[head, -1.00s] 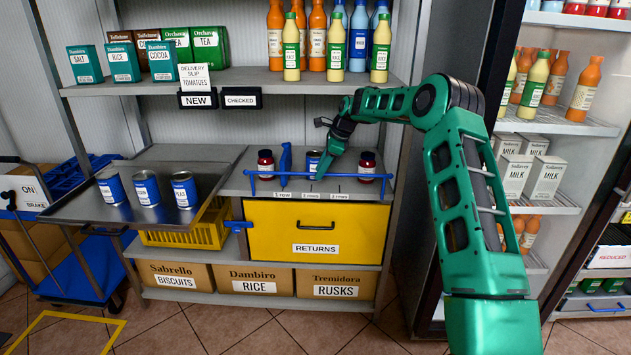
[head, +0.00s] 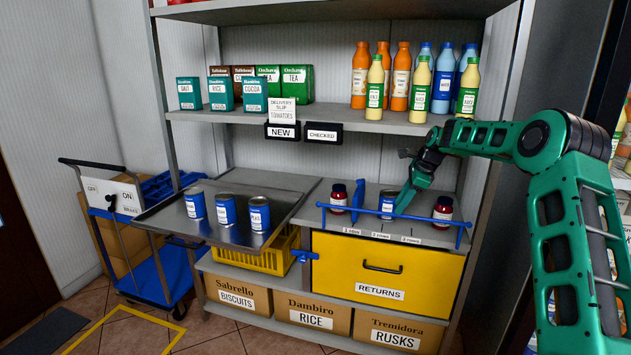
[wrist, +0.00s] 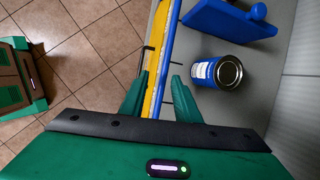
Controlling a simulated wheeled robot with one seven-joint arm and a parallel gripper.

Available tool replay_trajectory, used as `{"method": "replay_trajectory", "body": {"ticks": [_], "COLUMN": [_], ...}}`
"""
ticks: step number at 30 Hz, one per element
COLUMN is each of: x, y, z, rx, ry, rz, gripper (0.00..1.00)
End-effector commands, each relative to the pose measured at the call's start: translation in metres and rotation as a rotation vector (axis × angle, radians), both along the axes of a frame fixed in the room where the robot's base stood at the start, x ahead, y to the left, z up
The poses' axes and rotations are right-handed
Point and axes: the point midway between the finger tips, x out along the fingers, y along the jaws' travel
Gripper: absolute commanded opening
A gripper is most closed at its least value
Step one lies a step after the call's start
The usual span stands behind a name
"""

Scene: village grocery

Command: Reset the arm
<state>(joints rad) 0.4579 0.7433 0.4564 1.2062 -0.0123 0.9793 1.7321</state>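My green arm reaches in from the right in the head view, bent at the elbow, with its forearm over the middle shelf. My gripper (head: 400,202) points down at the front of that shelf, next to a blue tomato-type can (head: 387,204). In the wrist view my gripper (wrist: 160,80) has its two green fingers apart, with nothing held between them. The can (wrist: 206,71) stands just beyond the right finger, apart from it as far as I can tell. The blue front rail (wrist: 168,62) shows beyond the gap between the fingers.
Dark red jars (head: 338,198) (head: 442,210) and a blue divider (head: 358,199) stand near the gripper. Below is the yellow returns drawer (head: 420,270). Bottles (head: 400,75) stand on the upper shelf. A metal tray (head: 185,222) with blue cans is at left, beside a blue trolley (head: 160,275).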

Motion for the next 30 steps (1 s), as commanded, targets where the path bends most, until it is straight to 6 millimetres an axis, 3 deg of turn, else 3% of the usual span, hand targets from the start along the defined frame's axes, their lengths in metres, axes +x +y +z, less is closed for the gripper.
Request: {"method": "replay_trajectory", "body": {"ticks": [5,14,23,30], "x": [-0.052,-0.169,-0.303,-0.417], "y": [-0.002,-0.024,-0.046,-0.055], "z": [0.024,0.058,0.08,0.08], "rx": [-0.134,-0.337,-0.451,-0.478], "ry": [0.007,0.053,0.108,0.133], "rz": [0.161,0.452,0.709,0.905], "gripper": [0.29,0.29,0.29,0.29]}}
